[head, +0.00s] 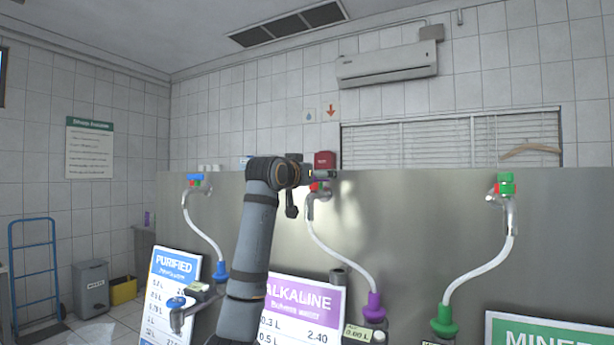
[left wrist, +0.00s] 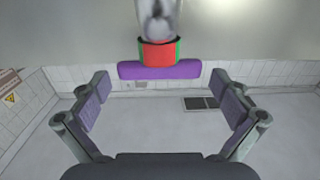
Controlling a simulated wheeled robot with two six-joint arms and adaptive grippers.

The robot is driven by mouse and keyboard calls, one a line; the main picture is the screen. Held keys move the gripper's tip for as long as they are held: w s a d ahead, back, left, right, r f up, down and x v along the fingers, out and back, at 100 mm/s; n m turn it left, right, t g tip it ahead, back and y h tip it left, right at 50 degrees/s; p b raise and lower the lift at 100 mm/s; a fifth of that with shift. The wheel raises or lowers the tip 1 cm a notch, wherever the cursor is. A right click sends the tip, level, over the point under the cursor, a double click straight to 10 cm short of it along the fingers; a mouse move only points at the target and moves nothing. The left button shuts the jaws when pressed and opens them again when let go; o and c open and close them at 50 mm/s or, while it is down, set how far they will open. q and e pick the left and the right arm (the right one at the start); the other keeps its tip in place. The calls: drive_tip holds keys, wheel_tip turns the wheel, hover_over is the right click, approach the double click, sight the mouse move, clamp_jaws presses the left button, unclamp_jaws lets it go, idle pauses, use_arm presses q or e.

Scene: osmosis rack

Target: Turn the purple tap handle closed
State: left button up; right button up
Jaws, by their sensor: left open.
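The purple tap handle (left wrist: 160,70) shows in the left wrist view as a flat bar lying crosswise against a red and green collar (left wrist: 158,53) on the metal tap (left wrist: 158,18). My left gripper (left wrist: 164,104) is open and empty, with one finger on each side of the handle's line and the handle a little beyond the fingertips. No contact shows. In the head view my left gripper (head: 318,174) is at the top of the middle tap (head: 311,205), above the ALKALINE sign (head: 303,308). It hides the purple handle there. My right gripper is not in view.
A blue-handled tap (head: 195,179) stands to the left and a green-handled tap (head: 506,186) to the right, on the steel panel (head: 420,230). White hoses run down to coloured nozzles. A red object (head: 325,160) shows just above my gripper.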

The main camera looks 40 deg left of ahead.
use_arm(q)
drive_tip(key=v, duration=1)
drive_tip(key=shift+s, duration=0.25)
drive_tip(key=shift+d, duration=0.1)
